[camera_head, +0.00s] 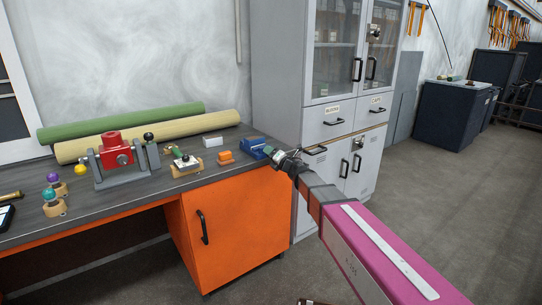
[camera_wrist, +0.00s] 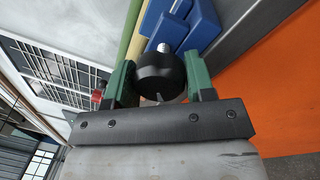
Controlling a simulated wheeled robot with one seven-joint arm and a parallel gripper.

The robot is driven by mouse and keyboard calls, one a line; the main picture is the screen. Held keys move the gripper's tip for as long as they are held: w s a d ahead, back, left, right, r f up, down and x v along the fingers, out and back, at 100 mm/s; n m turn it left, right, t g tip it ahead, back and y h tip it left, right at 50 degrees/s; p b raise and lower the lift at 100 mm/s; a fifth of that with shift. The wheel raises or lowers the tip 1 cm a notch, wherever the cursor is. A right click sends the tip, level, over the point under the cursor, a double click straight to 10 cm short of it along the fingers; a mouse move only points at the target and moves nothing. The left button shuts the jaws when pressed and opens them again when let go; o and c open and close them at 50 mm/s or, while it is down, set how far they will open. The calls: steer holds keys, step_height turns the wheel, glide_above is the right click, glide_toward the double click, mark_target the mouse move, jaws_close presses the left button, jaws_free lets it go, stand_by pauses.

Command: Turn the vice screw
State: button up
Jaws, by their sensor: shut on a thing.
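The blue vice (camera_head: 252,147) stands at the right end of the dark workbench top. In the wrist view, its blue body (camera_wrist: 203,24) is at the top, with a short silver threaded screw (camera_wrist: 164,47) coming out towards me. A round black knob (camera_wrist: 158,78) sits on the end of that screw. My gripper (camera_wrist: 159,86) has its green fingers on either side of the knob and is shut on it. In the head view, my gripper (camera_head: 277,152) is at the vice's right side, and the knob is hidden there.
A red block in a grey stand (camera_head: 117,178), an orange block (camera_head: 225,156), a white box (camera_head: 212,141) and other small items stand on the workbench (camera_head: 165,187). Green (camera_head: 120,121) and tan (camera_head: 150,136) rolls lie behind. A grey cabinet (camera_head: 277,75) is close behind the vice.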

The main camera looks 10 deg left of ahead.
steer(key=m, duration=0.4)
steer(key=m+t, duration=0.1)
steer(key=m, duration=0.3)
steer(key=shift+h, duration=0.4)
steer(key=m, duration=0.5)
steer(key=shift+r+t, duration=0.15)
steer(key=shift+t, duration=0.15)
steer(key=shift+m+h, duration=0.4)
steer(key=shift+m, duration=1.3)
steer(key=o, duration=0.9)
steer(key=shift+d, duration=0.1)
steer(key=v, duration=1)
steer(key=shift+s+d, duration=0.2)
steer(key=shift+s, duration=0.15)
